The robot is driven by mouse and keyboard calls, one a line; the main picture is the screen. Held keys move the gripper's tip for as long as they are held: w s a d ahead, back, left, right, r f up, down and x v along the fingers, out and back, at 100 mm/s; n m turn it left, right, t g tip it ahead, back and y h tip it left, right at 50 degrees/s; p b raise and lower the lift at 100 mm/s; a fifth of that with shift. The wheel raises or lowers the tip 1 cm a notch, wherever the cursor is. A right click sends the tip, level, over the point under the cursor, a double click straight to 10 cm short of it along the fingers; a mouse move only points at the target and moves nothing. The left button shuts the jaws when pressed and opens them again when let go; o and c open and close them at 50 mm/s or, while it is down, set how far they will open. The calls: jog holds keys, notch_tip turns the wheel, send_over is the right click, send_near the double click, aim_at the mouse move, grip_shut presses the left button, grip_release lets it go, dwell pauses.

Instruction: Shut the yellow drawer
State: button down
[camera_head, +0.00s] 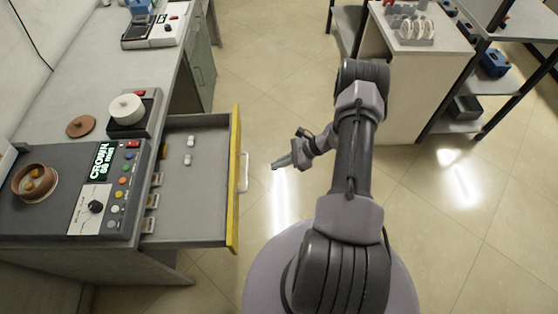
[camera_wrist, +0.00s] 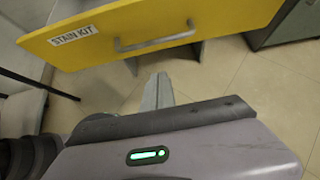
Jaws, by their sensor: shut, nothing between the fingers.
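The yellow drawer (camera_head: 235,180) stands pulled out from the workbench at the left. Its grey interior shows in the head view, with small white pieces at the far end and several small items along its left side. In the wrist view its yellow front (camera_wrist: 150,35) carries a "STAIN KIT" label and a grey bar handle (camera_wrist: 155,40). My gripper (camera_head: 278,163) is just right of the drawer's handle (camera_head: 244,172), apart from it. In the wrist view my gripper (camera_wrist: 158,92) is shut and empty, its fingers pointing toward the drawer front.
The workbench holds a control panel (camera_head: 95,190), a wooden bowl (camera_head: 35,183) and a device with a white round top (camera_head: 126,108). A rack table (camera_head: 430,60) stands at the back right. Tiled floor lies clear between drawer and table.

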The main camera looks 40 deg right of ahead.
jog(key=w+a+f+b, duration=0.1)
jog(key=w+a+f, duration=0.1)
jog(key=w+a, duration=0.2)
jog(key=shift+a+f, duration=0.15)
jog(key=shift+a, duration=1.05)
jog(key=shift+w, duration=0.1)
jog(key=shift+a, duration=0.1)
